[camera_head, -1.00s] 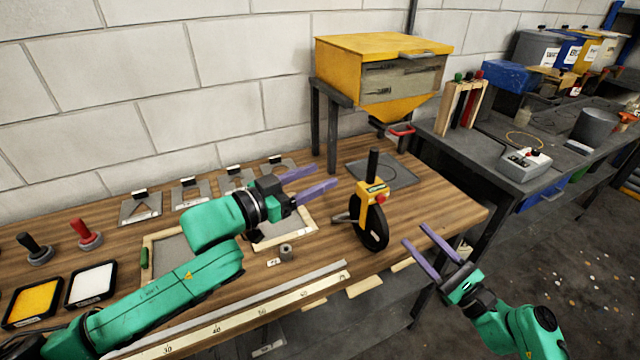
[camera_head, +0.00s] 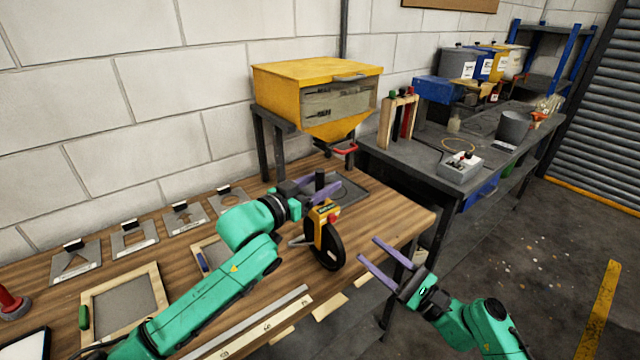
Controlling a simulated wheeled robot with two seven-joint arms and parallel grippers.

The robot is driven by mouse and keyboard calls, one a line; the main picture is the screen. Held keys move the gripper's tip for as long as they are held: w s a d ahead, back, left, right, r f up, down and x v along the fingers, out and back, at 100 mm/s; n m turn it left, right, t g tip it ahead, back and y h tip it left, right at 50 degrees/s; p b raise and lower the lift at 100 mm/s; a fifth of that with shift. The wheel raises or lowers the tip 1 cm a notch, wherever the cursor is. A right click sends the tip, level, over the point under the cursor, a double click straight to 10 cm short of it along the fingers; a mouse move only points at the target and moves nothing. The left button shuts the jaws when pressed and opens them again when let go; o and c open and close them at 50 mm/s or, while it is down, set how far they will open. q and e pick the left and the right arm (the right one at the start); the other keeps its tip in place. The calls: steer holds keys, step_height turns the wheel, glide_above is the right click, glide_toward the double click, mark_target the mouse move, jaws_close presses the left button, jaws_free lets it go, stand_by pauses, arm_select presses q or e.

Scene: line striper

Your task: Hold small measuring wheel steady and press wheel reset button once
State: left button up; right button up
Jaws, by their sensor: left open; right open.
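The small measuring wheel stands upright on the wooden bench, with a black tyre (camera_head: 334,252), a yellow body (camera_head: 316,214) and a dark upright handle. A red button (camera_head: 334,218) sits on the right side of the yellow body. My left gripper (camera_head: 327,188) is open at the handle, just above the yellow body; its fingers overlap the handle in the picture, and I cannot tell whether they touch it. My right gripper (camera_head: 368,248) is open and empty, to the right of the wheel near the bench's front edge, fingers pointing toward the wheel.
A yellow hopper (camera_head: 290,82) on a dark stand is behind the wheel. A grey side table holds a control box (camera_head: 461,167) and a rack (camera_head: 398,120). Stencil plates (camera_head: 134,238) and a framed tray (camera_head: 84,312) lie left. Open floor is at right.

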arm_select(q)
jaws_close()
stand_by(1.3)
arm_select(e)
jaws_close()
stand_by(1.6)
